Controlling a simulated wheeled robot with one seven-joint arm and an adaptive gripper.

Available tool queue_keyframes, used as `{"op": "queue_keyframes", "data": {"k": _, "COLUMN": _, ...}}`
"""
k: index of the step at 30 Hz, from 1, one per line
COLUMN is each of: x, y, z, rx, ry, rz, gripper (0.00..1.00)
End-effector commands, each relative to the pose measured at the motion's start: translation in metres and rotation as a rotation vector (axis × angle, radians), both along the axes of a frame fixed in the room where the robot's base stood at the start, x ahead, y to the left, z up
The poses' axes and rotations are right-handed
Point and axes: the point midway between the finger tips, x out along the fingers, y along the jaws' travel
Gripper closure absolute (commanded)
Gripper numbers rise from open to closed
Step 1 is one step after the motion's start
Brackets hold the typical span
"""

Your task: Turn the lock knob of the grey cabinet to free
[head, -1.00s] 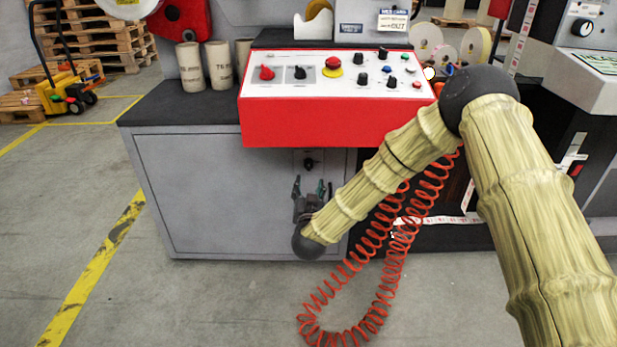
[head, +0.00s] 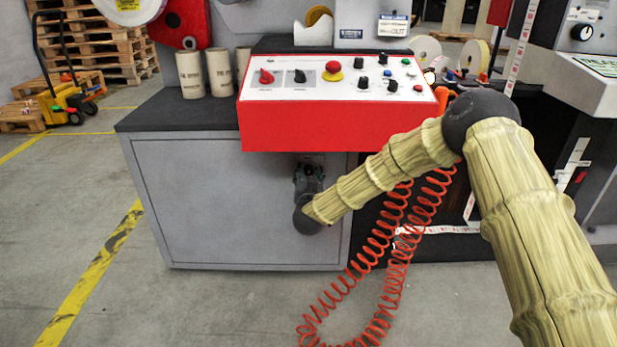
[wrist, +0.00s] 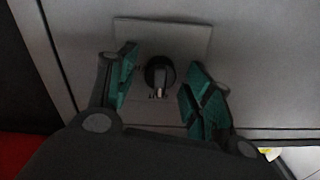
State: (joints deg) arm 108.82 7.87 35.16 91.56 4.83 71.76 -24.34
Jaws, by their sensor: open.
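The grey cabinet (head: 225,205) stands under the red control box. Its lock knob (wrist: 158,74) shows in the wrist view as a round black knob with a lighter grip bar, on a square plate (wrist: 190,35) on the cabinet front. The bar points roughly up and down in that view. My gripper (wrist: 158,82) is open, with one green-padded finger on each side of the knob and visible gaps between. In the head view my gripper (head: 308,168) is at the cabinet's upper right, just below the red box, and hides the knob.
The red control box (head: 335,132) overhangs the cabinet just above my gripper. Cardboard tubes (head: 218,72) stand on the cabinet top.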

Motion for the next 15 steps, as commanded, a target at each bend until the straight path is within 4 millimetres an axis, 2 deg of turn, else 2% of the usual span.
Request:
{"op": "queue_keyframes", "data": {"k": 8, "x": 0.0007, "y": 0.0001, "z": 0.0001, "rx": 0.0, "ry": 0.0, "rz": 0.0, "gripper": 0.51}}
{"op": "queue_keyframes", "data": {"k": 15, "x": 0.0006, "y": 0.0, "z": 0.0001, "rx": 0.0, "ry": 0.0, "rz": 0.0, "gripper": 0.94}}
